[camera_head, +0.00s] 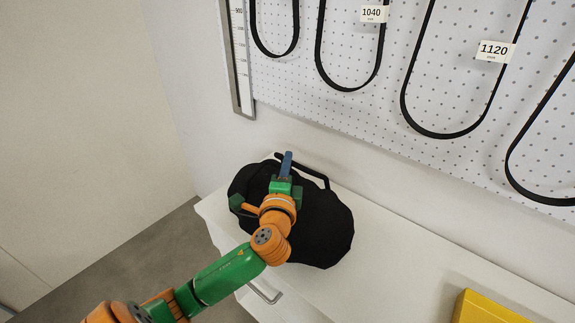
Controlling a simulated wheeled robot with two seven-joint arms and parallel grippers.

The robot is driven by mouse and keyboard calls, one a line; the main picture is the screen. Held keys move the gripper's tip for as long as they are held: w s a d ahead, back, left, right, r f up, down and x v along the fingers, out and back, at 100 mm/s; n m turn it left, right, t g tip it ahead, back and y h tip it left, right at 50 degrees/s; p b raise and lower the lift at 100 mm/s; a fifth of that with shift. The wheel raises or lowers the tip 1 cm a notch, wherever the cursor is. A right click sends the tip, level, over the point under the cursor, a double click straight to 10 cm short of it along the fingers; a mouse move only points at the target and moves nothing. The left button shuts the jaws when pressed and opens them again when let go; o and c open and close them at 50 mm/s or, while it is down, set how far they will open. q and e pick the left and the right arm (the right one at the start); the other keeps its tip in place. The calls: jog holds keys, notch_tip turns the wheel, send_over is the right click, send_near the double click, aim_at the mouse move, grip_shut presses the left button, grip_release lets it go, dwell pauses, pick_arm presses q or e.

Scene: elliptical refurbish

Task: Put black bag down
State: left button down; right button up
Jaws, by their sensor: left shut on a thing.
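The black bag (325,229) is on or just over the left end of a white cabinet top; I cannot tell whether it rests fully on it. A dark strap or handle (312,172) shows at its far side. My left gripper (286,165) is over the bag's far part and shut on the bag. The fingers and the exact spot they grip are partly hidden. My left arm comes in from the lower left and covers part of the bag. My right gripper is not in view.
The white cabinet top (405,257) is clear to the right of the bag, up to a yellow object (486,308) at the lower right. A white pegboard (400,105) with hanging black belts (404,93) stands behind. A metal handle (264,294) is on the cabinet front.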

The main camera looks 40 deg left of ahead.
pick_arm(q)
jog(key=c, duration=0.8)
grip_release()
jog(key=shift+d, duration=0.1)
jog(key=shift+s, duration=0.15)
jog(key=shift+d, duration=0.1)
jog(key=b+v, duration=0.2)
jog(key=v, duration=0.7)
jog(key=shift+s+f, duration=0.15)
jog(key=p+v, duration=0.2)
jog(key=shift+s+d, duration=0.15)
jog(key=shift+s, duration=0.15)
